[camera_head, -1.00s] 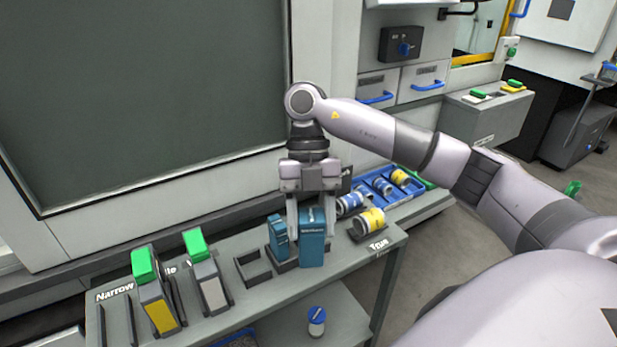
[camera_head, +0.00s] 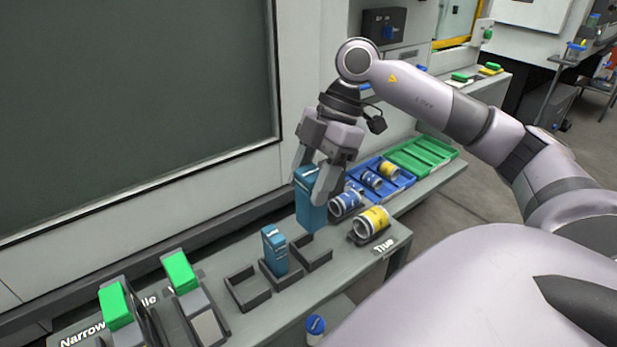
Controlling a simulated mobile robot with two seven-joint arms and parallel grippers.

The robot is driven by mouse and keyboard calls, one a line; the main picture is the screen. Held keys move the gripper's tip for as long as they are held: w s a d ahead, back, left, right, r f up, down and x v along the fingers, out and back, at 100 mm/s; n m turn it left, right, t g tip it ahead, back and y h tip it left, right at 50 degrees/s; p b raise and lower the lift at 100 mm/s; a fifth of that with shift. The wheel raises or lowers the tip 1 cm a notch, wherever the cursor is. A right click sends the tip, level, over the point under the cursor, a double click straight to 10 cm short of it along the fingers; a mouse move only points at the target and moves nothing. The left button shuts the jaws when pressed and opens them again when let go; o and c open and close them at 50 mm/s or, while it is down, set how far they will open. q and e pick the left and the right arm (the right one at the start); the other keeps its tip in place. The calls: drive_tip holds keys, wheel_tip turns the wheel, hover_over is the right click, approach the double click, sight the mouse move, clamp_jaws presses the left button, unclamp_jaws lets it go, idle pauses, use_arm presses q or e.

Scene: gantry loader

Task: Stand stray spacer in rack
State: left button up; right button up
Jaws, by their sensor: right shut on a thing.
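My right gripper (camera_head: 318,178) is shut on a tall teal box (camera_head: 309,208). It holds the box upright, slightly tilted, above or at a dark square holder (camera_head: 316,257) on the grey bench; the exact gap is hard to judge. A smaller teal box (camera_head: 274,250) stands in the neighbouring holder. A third holder (camera_head: 247,291) to its left is empty. At the left, green-topped pieces (camera_head: 180,271) (camera_head: 115,306) stand in slots by the label "Narrow". No piece is plainly marked as the spacer. My left gripper is out of view.
A yellow-banded cylinder (camera_head: 371,223) lies in a cradle by the label "True". A blue-banded cylinder (camera_head: 345,204) lies nearby. Behind are a blue tray (camera_head: 402,180) and a green tray (camera_head: 440,147). A blue-lidded jar (camera_head: 315,328) stands low in front. A large dark panel backs the bench.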

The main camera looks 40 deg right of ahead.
sight(310, 219)
drive_tip(key=shift+f+b, duration=1.9)
drive_tip(key=shift+f, duration=0.25)
drive_tip(key=shift+f+b, duration=1)
drive_tip(key=shift+f, duration=0.85)
drive_tip(key=shift+f, duration=0.5)
drive_tip(key=o, duration=1.1)
drive_tip(key=p+v, duration=0.1)
drive_tip(key=v, duration=0.6)
drive_tip(key=shift+r, duration=0.1)
